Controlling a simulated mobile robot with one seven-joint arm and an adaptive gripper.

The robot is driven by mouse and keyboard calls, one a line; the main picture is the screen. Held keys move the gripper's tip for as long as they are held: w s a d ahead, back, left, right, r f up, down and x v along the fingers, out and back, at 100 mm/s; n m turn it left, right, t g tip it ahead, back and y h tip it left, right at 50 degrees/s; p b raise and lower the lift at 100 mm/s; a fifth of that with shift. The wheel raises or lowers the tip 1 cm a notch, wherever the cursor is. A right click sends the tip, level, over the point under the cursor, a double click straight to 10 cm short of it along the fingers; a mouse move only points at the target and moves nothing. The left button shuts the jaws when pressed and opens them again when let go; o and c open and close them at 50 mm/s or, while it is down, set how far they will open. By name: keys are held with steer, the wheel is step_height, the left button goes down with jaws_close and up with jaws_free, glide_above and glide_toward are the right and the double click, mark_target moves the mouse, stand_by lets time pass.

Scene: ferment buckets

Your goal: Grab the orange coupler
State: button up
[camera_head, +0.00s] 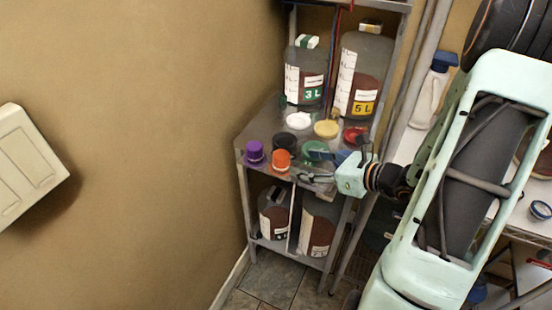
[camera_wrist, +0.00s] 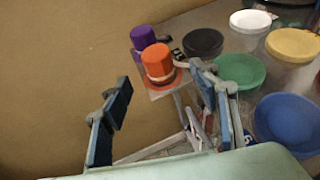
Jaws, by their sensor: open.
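The orange coupler (camera_head: 281,161) stands upright near the front edge of the metal shelf top (camera_head: 243,143), like a small hat with a wider base. In the wrist view the orange coupler (camera_wrist: 158,62) shows ahead of my gripper (camera_wrist: 162,98), between the lines of its two fingers. My gripper is open and empty, with its fingers spread to either side. In the head view my gripper (camera_head: 316,184) is to the right of the coupler and appears a little lower. The coupler is apart from both fingers in the wrist view.
A purple coupler (camera_head: 255,152) stands just left of the orange one. Black (camera_head: 285,141), green (camera_head: 316,149), white (camera_head: 299,120), yellow (camera_head: 327,129) and red (camera_head: 356,135) lids lie behind and right. Jugs stand behind and below. A wall (camera_head: 130,150) is at left.

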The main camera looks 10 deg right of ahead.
mark_target(288, 160)
steer(key=p+x, duration=0.1)
steer(key=x, duration=0.8)
steer(key=shift+a+f, duration=0.2)
steer(key=c, duration=1.4)
steer(key=shift+r, duration=0.1)
